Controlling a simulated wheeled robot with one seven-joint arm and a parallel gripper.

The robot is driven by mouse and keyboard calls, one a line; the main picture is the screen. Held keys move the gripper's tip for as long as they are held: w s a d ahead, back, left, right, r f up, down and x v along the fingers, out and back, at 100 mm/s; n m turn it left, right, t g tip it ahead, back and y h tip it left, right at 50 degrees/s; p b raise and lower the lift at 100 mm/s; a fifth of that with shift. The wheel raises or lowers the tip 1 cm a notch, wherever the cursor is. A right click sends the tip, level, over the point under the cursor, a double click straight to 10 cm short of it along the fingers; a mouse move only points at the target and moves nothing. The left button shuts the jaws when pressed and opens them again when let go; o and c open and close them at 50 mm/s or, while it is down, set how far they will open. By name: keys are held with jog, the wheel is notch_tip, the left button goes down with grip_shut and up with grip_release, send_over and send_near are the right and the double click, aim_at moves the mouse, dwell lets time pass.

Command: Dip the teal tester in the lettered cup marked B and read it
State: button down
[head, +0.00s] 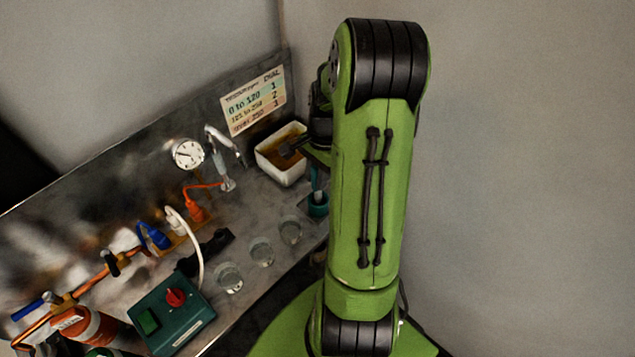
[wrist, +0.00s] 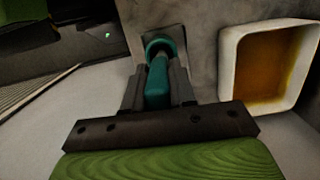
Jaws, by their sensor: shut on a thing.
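My gripper (wrist: 158,88) is shut on the teal tester (wrist: 157,78), with a dark finger on each side of it. A round teal collar (wrist: 160,44) shows at the tester's far end; I cannot tell whether the tester is seated in it or lifted. In the head view my arm hides most of the gripper, and a teal holder (head: 317,208) stands just left of the arm. Three clear cups stand in a slanting row: a near one (head: 229,279), a middle one (head: 261,253) and a far one (head: 290,231). Their letters are not readable.
A white tray of brown liquid (head: 296,178) stands behind the cups and beside the gripper in the wrist view (wrist: 230,65). A green box with a red knob (head: 172,310), a gauge (head: 188,154), a spout and a range card (head: 253,101) are also on the bench.

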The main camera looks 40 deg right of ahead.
notch_tip(320, 180, up, 7)
jog(key=shift+r+p, duration=0.2)
jog(key=shift+p, duration=0.45)
notch_tip(320, 180, up, 7)
jog(key=p, duration=0.6)
jog(key=shift+a+f, duration=0.1)
jog(key=shift+f, duration=0.05)
